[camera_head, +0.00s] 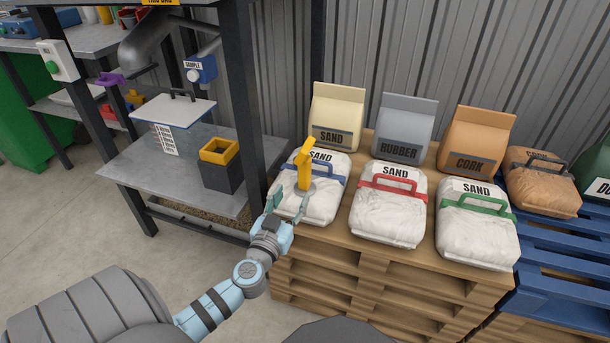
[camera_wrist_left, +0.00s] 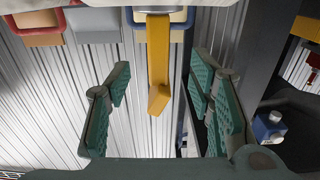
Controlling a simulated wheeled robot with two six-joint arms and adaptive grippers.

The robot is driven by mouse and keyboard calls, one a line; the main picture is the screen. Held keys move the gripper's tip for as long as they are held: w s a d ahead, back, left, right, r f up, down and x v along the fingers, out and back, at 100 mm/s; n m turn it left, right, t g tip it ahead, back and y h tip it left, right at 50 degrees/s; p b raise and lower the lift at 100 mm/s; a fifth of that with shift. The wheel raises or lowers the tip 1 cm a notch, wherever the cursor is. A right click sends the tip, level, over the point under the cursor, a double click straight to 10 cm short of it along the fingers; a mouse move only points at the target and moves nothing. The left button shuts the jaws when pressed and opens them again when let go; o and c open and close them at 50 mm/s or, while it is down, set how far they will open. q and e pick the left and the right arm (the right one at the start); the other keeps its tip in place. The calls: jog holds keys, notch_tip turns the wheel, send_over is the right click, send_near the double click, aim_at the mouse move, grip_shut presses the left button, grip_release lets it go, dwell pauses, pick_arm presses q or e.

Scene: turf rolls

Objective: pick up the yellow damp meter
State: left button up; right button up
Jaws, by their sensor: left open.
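The yellow damp meter (camera_head: 305,160) stands upright, slightly tilted, at the white sand bag with the blue handle (camera_head: 325,203). A grey round part shows at its lower end. In the left wrist view the meter (camera_wrist_left: 158,55) hangs from the top edge, between the sides of the open jaws. My left gripper (camera_head: 288,203) is open and empty, with its teal fingers in front of the bag, just below and left of the meter. Its padded fingers also show in the left wrist view (camera_wrist_left: 160,88), apart from the meter. My right gripper is out of view.
Sand bags with a red handle (camera_head: 390,205) and a green handle (camera_head: 478,225) share the wooden pallet stack (camera_head: 390,277). Upright sand, rubber and cork bags stand behind. A dark metal post (camera_head: 238,80) and a grey bench (camera_head: 120,172) with a yellow-rimmed box (camera_head: 220,168) are close on the left.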

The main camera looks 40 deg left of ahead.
aim_at(303, 178)
pick_arm(q)
jog(key=x, duration=1)
jog(key=shift+w, duration=0.2)
jog(key=shift+s+r, duration=0.1)
grip_shut()
